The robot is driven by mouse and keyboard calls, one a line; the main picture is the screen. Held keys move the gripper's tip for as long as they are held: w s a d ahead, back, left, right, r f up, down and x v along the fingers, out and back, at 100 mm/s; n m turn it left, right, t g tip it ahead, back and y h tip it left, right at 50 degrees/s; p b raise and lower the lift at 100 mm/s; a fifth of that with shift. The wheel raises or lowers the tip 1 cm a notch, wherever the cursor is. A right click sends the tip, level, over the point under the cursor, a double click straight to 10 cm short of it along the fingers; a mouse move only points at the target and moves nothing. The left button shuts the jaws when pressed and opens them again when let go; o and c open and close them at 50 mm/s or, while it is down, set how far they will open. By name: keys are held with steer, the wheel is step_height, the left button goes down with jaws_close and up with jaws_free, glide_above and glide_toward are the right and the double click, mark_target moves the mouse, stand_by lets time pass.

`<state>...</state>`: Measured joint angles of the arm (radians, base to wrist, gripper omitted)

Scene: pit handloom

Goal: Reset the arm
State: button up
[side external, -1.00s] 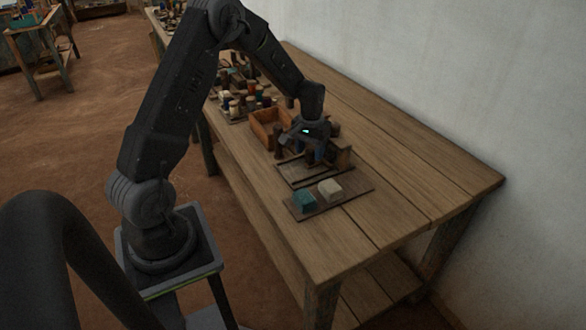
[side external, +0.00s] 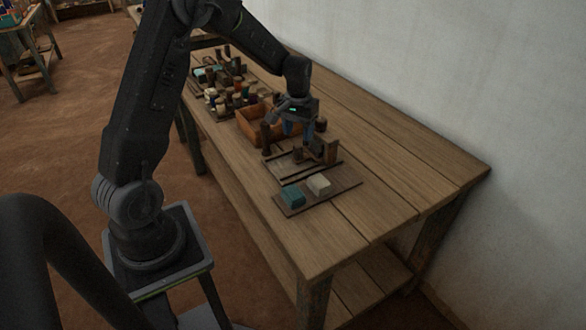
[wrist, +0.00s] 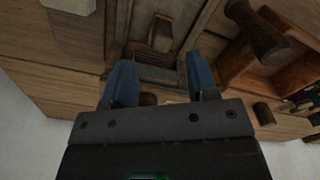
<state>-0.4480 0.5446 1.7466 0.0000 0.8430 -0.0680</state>
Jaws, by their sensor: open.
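My gripper (side external: 291,128) hangs above the work table (side external: 395,165), over the area between a wooden box and a slatted wooden frame (side external: 290,165). In the wrist view its two blue fingers (wrist: 160,72) are spread apart with nothing held between them. A brown wooden block (wrist: 161,34) shows beyond the fingertips, inside the frame below.
A teal block (side external: 293,196) and a cream block (side external: 318,184) sit on a dark board nearer the camera. An open wooden box (side external: 253,127) stands behind the gripper, with several spools (side external: 225,100) beyond. The table's right side is clear, along a pale wall (side external: 430,80).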

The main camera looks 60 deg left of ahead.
steer(key=s+d+r+m+t, duration=0.3)
steer(key=s+d+r, duration=0.6)
steer(key=d+r, duration=0.5)
steer(key=s+d+r+m+t, duration=0.1)
steer(key=s+d, duration=0.2)
steer(key=s, duration=0.3)
steer(key=s+d+r+m+t, duration=0.1)
steer(key=s+d+r+m, duration=0.1)
steer(key=s, duration=0.5)
steer(key=shift+s+d+r+t, duration=0.2)
steer(key=shift+d+r+t, duration=0.1)
steer(key=shift+d, duration=0.2)
